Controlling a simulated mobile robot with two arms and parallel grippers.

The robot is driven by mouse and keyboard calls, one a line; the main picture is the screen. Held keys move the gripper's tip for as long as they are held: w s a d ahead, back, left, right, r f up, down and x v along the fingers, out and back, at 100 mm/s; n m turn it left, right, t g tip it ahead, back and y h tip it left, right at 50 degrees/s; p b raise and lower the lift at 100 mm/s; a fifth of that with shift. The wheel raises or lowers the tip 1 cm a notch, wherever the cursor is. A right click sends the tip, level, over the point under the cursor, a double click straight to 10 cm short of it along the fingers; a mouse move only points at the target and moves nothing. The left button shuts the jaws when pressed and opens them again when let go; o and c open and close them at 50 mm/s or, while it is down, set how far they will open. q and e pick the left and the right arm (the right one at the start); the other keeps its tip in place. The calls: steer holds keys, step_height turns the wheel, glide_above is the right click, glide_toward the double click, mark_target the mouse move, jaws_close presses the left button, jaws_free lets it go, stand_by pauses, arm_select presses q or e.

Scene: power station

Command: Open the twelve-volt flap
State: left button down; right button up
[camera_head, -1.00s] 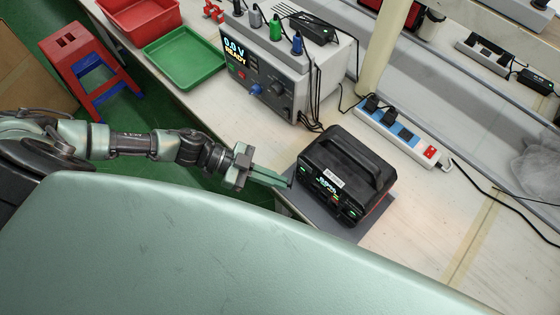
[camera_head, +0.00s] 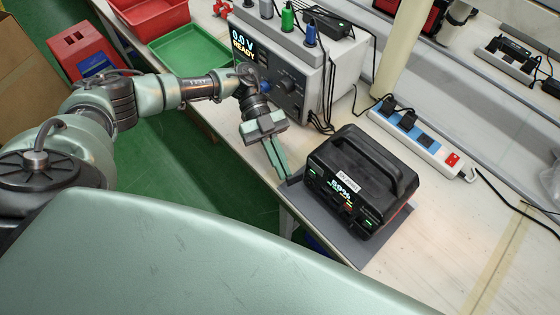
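The black power station (camera_head: 362,180) with a carry handle stands on a grey mat (camera_head: 318,215) near the table's front edge. Its front face, with a lit display and several ports, points to the lower left. The twelve-volt flap is too small to make out. My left gripper (camera_head: 284,176) comes in from the left and points down at the left end of that front face. Its green fingers look close together, with nothing visible between them. I cannot tell whether the tips touch the station. My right gripper is not in view.
A grey bench supply (camera_head: 290,85) reading 0.0 V READY stands behind, with black cables. A white power strip (camera_head: 420,140) lies behind the station.

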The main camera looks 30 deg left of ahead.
arm_select(q)
steer(key=shift+w+m+g+y+b, duration=0.3)
steer(key=shift+m+g+b, duration=0.3)
steer(key=shift+g, duration=0.1)
steer(key=c, duration=1.6)
jaws_free()
steer(key=shift+d, duration=0.1)
step_height(320, 180, up, 20)
steer(key=shift+r, duration=0.1)
